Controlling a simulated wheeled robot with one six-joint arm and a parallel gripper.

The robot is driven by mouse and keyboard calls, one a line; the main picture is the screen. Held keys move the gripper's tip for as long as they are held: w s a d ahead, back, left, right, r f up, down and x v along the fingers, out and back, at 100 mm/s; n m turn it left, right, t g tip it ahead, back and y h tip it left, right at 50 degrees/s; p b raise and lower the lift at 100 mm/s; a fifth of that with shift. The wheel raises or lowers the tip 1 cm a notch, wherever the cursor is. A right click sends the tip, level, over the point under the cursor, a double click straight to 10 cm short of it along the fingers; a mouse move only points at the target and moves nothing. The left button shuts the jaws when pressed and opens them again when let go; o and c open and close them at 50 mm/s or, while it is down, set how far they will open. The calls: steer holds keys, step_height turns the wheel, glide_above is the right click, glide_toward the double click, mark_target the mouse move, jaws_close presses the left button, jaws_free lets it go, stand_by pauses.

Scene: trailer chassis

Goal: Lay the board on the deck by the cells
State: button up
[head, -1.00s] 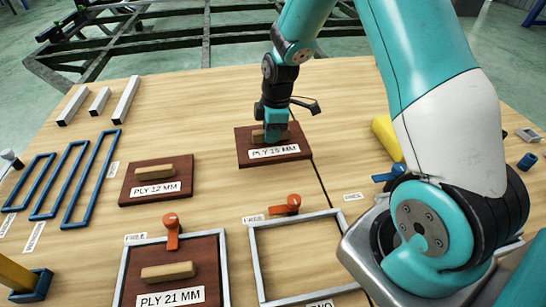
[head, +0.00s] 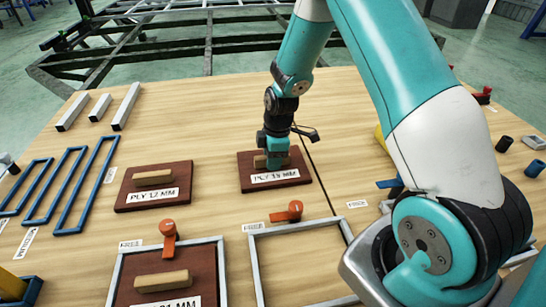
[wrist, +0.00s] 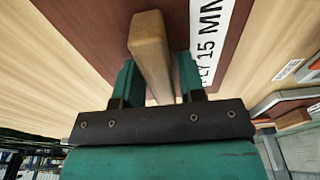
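The PLY 15 MM board (head: 250,182) is a dark red-brown panel with a wooden block handle and a white label, at the middle of the wooden deck (head: 215,120). My gripper (head: 272,160) is over it, with its fingers on either side of the handle (wrist: 150,50); it looks shut on it. I cannot tell whether the board is raised off the deck. Two grey-framed cells are in front: the left holds the PLY 21 MM board (head: 195,260), and the right cell (head: 255,262) is empty. Each has an orange clamp at its far edge. The PLY 12 MM board (head: 130,199) lies to the left.
Blue frames (head: 85,188) and several grey bars (head: 127,107) lie on the left. A blue clamp (head: 390,184) and small cylinders are at the right. Bare deck lies behind the boards. The chassis frame (head: 180,55) stands beyond.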

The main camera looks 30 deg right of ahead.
steer(key=shift+o, duration=0.7)
steer(key=shift+r, duration=0.15)
step_height(320, 180, up, 12)
steer(key=d+f+p, duration=0.1)
steer(key=p, duration=0.4)
steer(key=s+a+r+m+y, duration=0.1)
steer(key=s+a+r+m, duration=0.2)
steer(key=s+a+r, duration=0.75)
steer(key=s+a+r+m+y, duration=0.1)
steer(key=s+a+r, duration=0.3)
steer(key=s, duration=0.3)
steer(key=s+a+r+m+y, duration=0.1)
steer(key=s+a+r+m, duration=0.1)
steer(key=s+a+r, duration=0.2)
steer(key=s, duration=0.3)
steer(key=shift+s+r+g, duration=0.15)
steer(key=shift+r+g, duration=0.1)
steer(key=shift+g, duration=0.05)
step_height(320, 180, up, 33)
steer(key=p, duration=3.3)
